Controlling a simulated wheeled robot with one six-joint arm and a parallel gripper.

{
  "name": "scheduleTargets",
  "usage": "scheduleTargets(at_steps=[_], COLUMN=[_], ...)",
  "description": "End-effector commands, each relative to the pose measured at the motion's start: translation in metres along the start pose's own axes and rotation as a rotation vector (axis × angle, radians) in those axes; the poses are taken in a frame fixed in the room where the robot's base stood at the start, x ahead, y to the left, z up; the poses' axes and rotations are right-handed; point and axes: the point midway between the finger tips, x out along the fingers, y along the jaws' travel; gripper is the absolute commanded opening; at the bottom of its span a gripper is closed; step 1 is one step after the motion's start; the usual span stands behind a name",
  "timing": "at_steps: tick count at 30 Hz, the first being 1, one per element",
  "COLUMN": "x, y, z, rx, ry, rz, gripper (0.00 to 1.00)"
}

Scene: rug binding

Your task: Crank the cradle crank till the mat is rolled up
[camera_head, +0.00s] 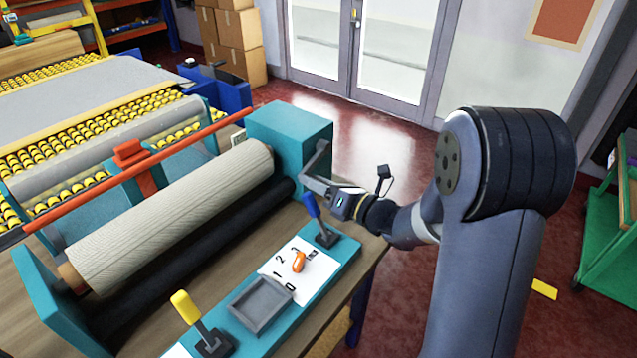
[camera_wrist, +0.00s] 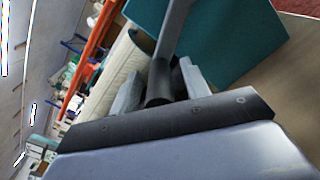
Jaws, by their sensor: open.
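The cradle crank (camera_head: 316,160) is a grey arm on the side of the teal end box (camera_head: 290,135). In the wrist view, the grey crank arm (camera_wrist: 174,28) runs down to a dark round handle (camera_wrist: 158,88). My gripper (camera_head: 322,190) is at the crank's end. In the wrist view, its two grey fingers (camera_wrist: 160,85) stand open on either side of the handle, and I cannot tell whether they touch it. The mat is a beige ribbed roll (camera_head: 175,215) lying in the cradle, above a black roller (camera_head: 210,235).
A blue lever (camera_head: 312,208), a yellow lever (camera_head: 187,308), an orange knob (camera_head: 298,262) and a grey tray (camera_head: 262,305) are on the teal front strip. A red bar (camera_head: 150,165) crosses behind the roll. A green cart (camera_head: 610,220) stands right; red floor lies beyond.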

Motion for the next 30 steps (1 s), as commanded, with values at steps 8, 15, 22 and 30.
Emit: scheduleTargets(at_steps=[8, 15, 22, 30], x=[-0.0003, -0.0004, -0.0004, 0.0011], y=[0.0, 0.0001, 0.0, -0.0004], z=[-0.0001, -0.0001, -0.0001, 0.0023], rx=[0.0, 0.0, 0.0, 0.011], ry=[0.0, 0.0, 0.0, 0.001], rz=[0.0, 0.0, 0.0, 0.0], gripper=[0.27, 0.07, 0.0, 0.0])
